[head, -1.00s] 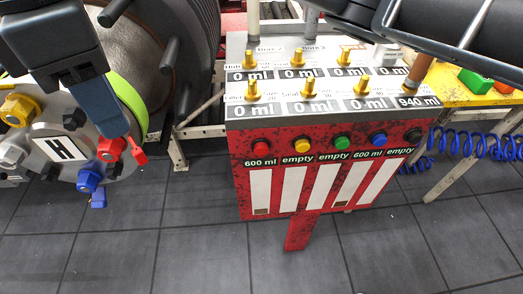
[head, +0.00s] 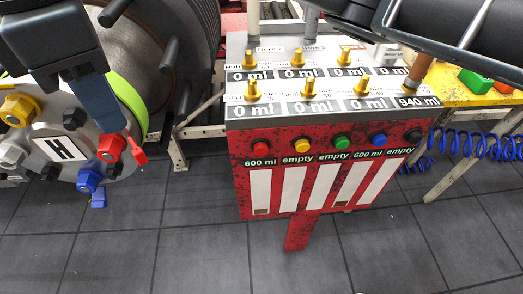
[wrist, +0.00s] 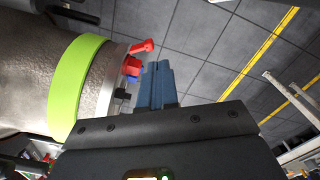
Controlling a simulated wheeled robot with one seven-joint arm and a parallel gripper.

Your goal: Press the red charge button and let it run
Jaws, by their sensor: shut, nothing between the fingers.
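The red charge button (head: 262,147) is the leftmost of a row of coloured buttons on the front of the red dispenser stand (head: 300,215). The label under it reads 600 ml. My gripper (head: 118,128) is at the left of the head view, in front of the hub marked H (head: 62,149), well to the left of the button. Its blue fingers are shut with nothing between them. In the wrist view, the fingers (wrist: 157,72) show beside the hub's red fitting (wrist: 143,46); I cannot tell whether they touch it. The button is not in the wrist view.
Yellow (head: 302,145), green (head: 341,143), blue (head: 379,140) and black (head: 413,136) buttons sit right of the red one. Brass nozzles stand on the panel top. A yellow table (head: 480,92) with blue coiled hoses is at right. The tiled floor in front is clear.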

